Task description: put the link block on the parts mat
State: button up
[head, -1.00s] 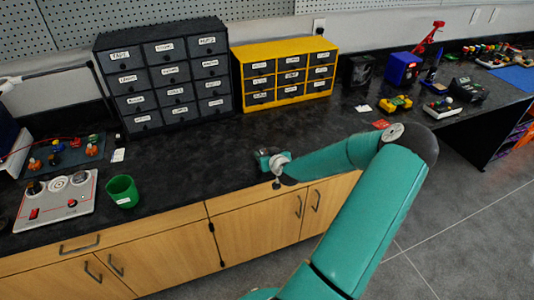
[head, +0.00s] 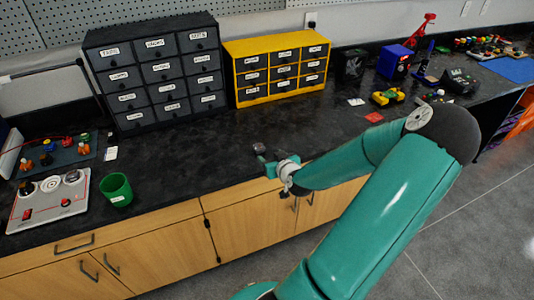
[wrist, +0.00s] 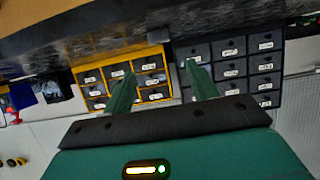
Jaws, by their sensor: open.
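My gripper (head: 266,161) is over the front part of the black counter, in front of the drawer cabinets. In the wrist view my gripper (wrist: 159,78) has its two green fingers apart, with nothing between them. I cannot pick out the link block for sure; several small parts at the right are too small to tell. A blue mat (head: 512,69) lies at the far right end of the counter, with several small coloured parts beside it. A dark mat (head: 68,157) at the left carries orange pieces. I cannot tell which is the parts mat.
A dark drawer cabinet (head: 160,75) and a yellow one (head: 236,68) stand at the back. A green cup (head: 117,190) and a white panel (head: 48,203) are at the left. A yellow toy-like piece (head: 387,97) and a blue box (head: 395,62) are at the right. The middle counter is clear.

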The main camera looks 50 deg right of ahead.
jog(key=w+a+r+n+g+y, duration=0.1)
jog(key=w+a+r+n+g, duration=0.15)
jog(key=a, duration=0.45)
jog(key=w+a+r+n+g+y, duration=0.1)
jog(key=a+r, duration=0.2)
jog(key=a, duration=0.3)
jog(key=w+a+r+n+g+y, duration=0.1)
jog(key=w+a+r+n+g, duration=0.15)
jog(key=a, duration=0.45)
jog(key=s+a+r+y, duration=0.1)
jog(key=s+a+r, duration=0.3)
jog(key=a+r, duration=0.3)
jog(key=s+a+r+y, duration=0.1)
jog(key=s+a+r, duration=0.2)
jog(key=a+r, duration=0.4)
jog(key=a, duration=0.5)
jog(key=shift+s+r, duration=0.25)
jog(key=shift+s, duration=0.1)
jog(key=shift+o, duration=0.5)
jog(key=s+a, duration=0.1)
jog(key=s+a+r+y, duration=0.1)
jog(key=s+a+y, duration=0.1)
jog(key=s+a, duration=0.1)
jog(key=shift+r, duration=0.4)
jog(key=shift+d, duration=0.1)
